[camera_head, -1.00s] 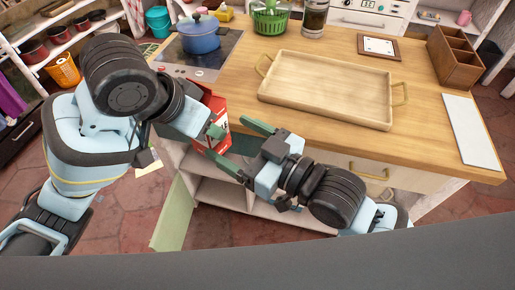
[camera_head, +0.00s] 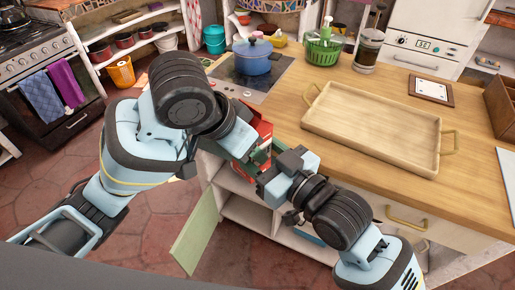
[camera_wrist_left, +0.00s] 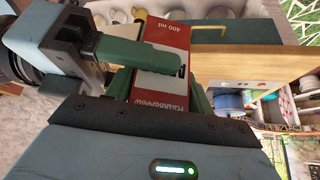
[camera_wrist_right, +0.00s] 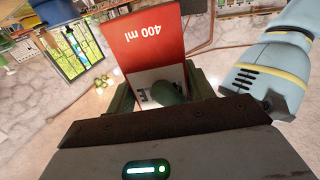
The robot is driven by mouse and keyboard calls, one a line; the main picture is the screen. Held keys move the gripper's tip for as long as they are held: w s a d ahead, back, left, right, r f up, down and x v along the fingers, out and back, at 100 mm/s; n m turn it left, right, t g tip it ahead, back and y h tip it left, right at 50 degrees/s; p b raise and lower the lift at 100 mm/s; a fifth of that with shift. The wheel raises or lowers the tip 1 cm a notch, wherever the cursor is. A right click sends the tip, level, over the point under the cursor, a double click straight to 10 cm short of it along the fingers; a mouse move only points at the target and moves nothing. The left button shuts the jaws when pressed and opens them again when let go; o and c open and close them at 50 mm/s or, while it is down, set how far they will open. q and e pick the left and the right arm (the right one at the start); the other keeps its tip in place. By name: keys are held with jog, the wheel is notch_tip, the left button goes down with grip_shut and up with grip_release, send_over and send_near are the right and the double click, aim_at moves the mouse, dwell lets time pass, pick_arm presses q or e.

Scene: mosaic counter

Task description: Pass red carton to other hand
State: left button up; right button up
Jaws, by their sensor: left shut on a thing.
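The red carton (camera_head: 262,127) with a white lower part is held just off the counter's front edge, partly hidden by both grippers. My left gripper (camera_head: 257,148) is shut on it. In the left wrist view the carton (camera_wrist_left: 165,35) stands between my left fingers (camera_wrist_left: 158,90). My right gripper (camera_head: 265,165) meets the carton from the front right. In the right wrist view its fingers (camera_wrist_right: 160,95) are apart, one on each side of the carton (camera_wrist_right: 152,45); firm contact cannot be seen. A right finger also crosses the carton's face in the left wrist view.
A wooden tray (camera_head: 375,152) lies on the wooden counter (camera_head: 285,110). A blue pot (camera_head: 252,58) sits on the hob behind the carton, with a green basket (camera_head: 322,48) farther right. An open cabinet door (camera_head: 197,232) stands below the grippers.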

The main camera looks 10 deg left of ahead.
jog(key=c, duration=0.7)
pick_arm(q)
jog(key=o, duration=1.4)
jog(key=shift+c, duration=0.2)
pick_arm(e)
jog(key=shift+r, duration=0.1)
pick_arm(q)
jog(key=shift+r, duration=0.1)
jog(key=v, duration=1.2)
